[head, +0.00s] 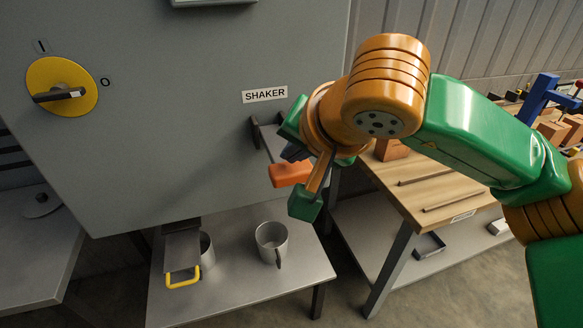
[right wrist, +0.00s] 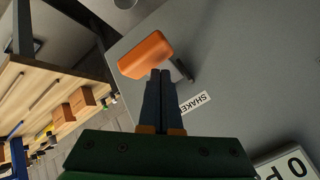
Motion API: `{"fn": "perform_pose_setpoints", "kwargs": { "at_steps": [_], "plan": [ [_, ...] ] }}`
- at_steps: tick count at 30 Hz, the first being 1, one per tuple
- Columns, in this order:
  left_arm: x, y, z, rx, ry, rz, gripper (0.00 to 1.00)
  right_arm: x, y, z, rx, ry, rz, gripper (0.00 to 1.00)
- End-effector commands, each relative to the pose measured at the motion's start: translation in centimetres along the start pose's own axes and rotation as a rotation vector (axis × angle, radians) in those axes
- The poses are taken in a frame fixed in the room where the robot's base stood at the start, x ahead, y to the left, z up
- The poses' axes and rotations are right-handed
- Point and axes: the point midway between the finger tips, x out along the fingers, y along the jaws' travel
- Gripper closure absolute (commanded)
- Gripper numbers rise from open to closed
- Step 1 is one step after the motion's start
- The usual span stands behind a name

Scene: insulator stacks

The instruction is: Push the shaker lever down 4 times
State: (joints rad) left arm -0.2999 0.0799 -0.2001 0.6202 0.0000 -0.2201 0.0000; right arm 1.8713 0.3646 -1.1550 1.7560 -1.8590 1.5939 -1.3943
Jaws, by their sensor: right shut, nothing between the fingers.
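The shaker lever has an orange grip (head: 290,172) and a dark arm (head: 267,135) coming off the grey panel, just below the white SHAKER label (head: 264,94). My right gripper (head: 290,152) is at the lever, just above the orange grip in the head view. In the right wrist view the shut fingers (right wrist: 161,75) point at the orange grip (right wrist: 147,56), with their tips close to its edge. I cannot tell whether they touch it. The fingers hold nothing and partly hide the lever arm. My left gripper is not in view.
A yellow rotary knob (head: 62,86) is on the panel at the left. Below stands a grey table (head: 240,292) with a metal cup (head: 271,240) and a yellow-handled part (head: 183,278). A wooden workbench (head: 440,185) with blocks is at the right, behind my arm.

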Motion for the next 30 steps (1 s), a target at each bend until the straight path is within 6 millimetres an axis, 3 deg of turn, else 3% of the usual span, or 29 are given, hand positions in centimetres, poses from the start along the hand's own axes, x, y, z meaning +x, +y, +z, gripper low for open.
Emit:
{"fn": "perform_pose_setpoints", "kwargs": {
  "at_steps": [30],
  "plan": [
    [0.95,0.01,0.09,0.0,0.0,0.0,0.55,0.7,0.52,0.53,0.0,-0.001,0.001,1.0]
  ]
}}
